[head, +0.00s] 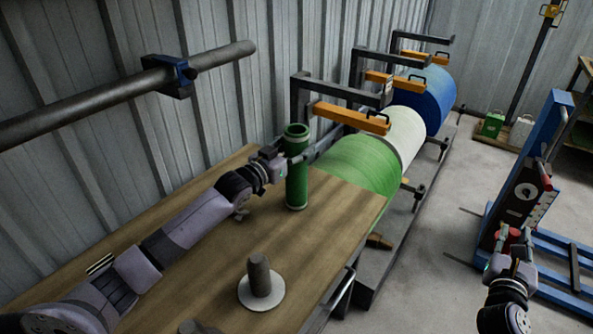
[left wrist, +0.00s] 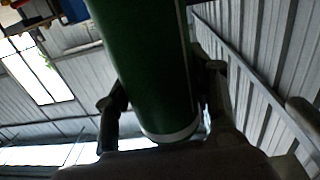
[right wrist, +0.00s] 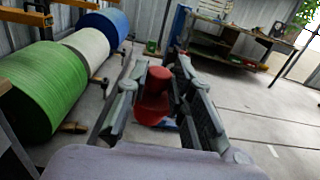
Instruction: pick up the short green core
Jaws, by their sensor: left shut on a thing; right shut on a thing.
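The short green core (head: 297,180) is an upright dark green tube with a pale lower rim. It is at the far part of the wooden table (head: 215,245). My left gripper (head: 281,160) is shut on its side, and its fingers flank the tube in the left wrist view (left wrist: 150,75). I cannot tell whether the core's foot touches the table. My right gripper (head: 508,242) is out to the right, away from the table, shut on a red, spool-like thing (right wrist: 153,97).
A brown peg on a white disc (head: 261,280) stands on the table's near part. Beyond the table are green (head: 362,163), white (head: 402,135) and blue rolls (head: 430,98) with orange-barred brackets. A blue frame (head: 545,130) stands right. Open floor lies between.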

